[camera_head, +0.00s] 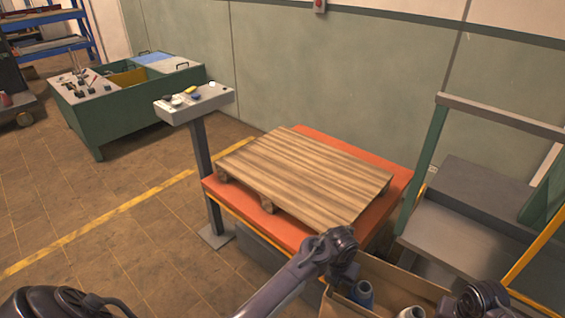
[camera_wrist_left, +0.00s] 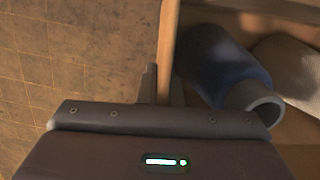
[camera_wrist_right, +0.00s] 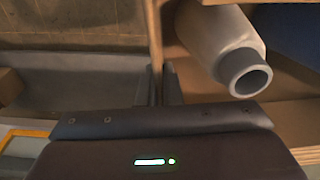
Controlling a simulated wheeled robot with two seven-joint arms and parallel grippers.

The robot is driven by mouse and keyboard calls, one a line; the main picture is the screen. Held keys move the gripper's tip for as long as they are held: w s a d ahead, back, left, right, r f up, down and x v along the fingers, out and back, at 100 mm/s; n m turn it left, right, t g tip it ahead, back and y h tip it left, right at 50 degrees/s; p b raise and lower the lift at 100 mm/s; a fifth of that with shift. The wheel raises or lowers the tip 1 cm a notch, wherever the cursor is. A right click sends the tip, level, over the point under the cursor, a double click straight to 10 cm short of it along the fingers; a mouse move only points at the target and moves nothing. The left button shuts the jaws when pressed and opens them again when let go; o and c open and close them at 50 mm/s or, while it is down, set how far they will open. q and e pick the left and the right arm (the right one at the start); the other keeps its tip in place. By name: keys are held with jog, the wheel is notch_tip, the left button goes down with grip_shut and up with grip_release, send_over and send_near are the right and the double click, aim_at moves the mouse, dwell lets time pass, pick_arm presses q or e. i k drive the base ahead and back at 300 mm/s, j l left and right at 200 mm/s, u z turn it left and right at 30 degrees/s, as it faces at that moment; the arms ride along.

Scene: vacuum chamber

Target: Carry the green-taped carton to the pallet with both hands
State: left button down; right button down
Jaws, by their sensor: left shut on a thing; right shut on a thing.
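An open-topped brown carton (camera_head: 400,283) is at the bottom right of the head view, partly cut off by the picture edge. A blue bottle (camera_head: 362,293) and a pale grey bottle (camera_wrist_right: 228,50) lie or stand inside it. No green tape shows. My left gripper (camera_wrist_left: 164,85) is shut on one carton wall (camera_wrist_left: 168,40). My right gripper (camera_wrist_right: 159,85) is shut on another part of the wall (camera_wrist_right: 154,25). The wooden pallet (camera_head: 305,175) lies bare on an orange platform (camera_head: 395,200), just beyond the carton.
A control post (camera_head: 200,150) stands at the platform's left corner. A grey machine with a green frame (camera_head: 455,215) stands to the right. A green workbench (camera_head: 120,110) is at the back left. The tiled floor (camera_head: 100,240) with a yellow line is free at left.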

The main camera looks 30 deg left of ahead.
aim_at(303, 168)
jog(key=i+j, duration=0.1)
jog(key=j, duration=0.7)
jog(key=j+u, duration=0.15)
jog(key=j, duration=0.65)
jog(key=i, duration=0.05)
